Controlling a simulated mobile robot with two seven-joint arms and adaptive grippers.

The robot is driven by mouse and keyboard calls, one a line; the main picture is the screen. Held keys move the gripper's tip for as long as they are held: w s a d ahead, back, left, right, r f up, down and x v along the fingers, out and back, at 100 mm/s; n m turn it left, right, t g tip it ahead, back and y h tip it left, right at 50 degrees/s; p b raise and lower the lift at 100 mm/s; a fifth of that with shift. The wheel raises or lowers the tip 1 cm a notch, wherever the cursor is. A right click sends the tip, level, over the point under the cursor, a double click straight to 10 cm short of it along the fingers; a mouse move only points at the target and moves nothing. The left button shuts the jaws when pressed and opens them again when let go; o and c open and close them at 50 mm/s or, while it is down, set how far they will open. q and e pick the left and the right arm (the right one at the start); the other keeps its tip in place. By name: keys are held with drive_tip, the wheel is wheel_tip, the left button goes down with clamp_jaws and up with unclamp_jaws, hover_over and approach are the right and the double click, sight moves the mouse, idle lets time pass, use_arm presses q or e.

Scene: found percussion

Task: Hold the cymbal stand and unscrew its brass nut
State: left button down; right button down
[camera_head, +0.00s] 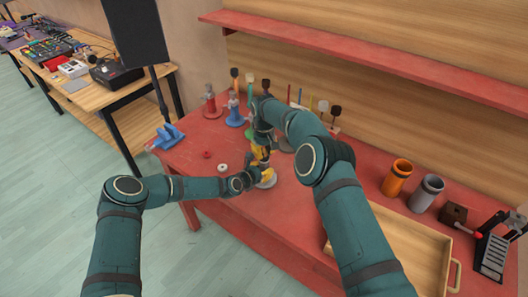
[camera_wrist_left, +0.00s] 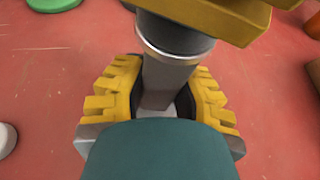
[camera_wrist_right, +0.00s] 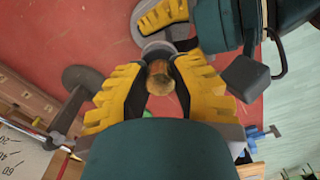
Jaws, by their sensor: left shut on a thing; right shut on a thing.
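The cymbal stand is a grey post (camera_wrist_left: 165,75) on a pale round base (camera_head: 268,181), standing upright on the red table. My left gripper (camera_wrist_left: 160,95) is shut on the post, with yellow fingers on both sides of it. My right gripper (camera_wrist_right: 158,88) is above the left one, pointing down, and is shut on the brass nut (camera_wrist_right: 160,84) at the top of the post. In the head view the two yellow grippers overlap, and my right arm hides part of the stand and the nut. The nut's threads are not visible.
A white ring (camera_head: 222,167) and a red ring (camera_head: 207,154) lie left of the stand. Red (camera_head: 210,104) and blue (camera_head: 234,112) stands and several mallets are behind. An orange cup (camera_head: 397,177), a grey cup (camera_head: 426,193) and a wooden tray (camera_head: 408,232) are at the right.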

drive_tip(key=n, duration=0.3)
drive_tip(key=c, duration=0.9)
unclamp_jaws()
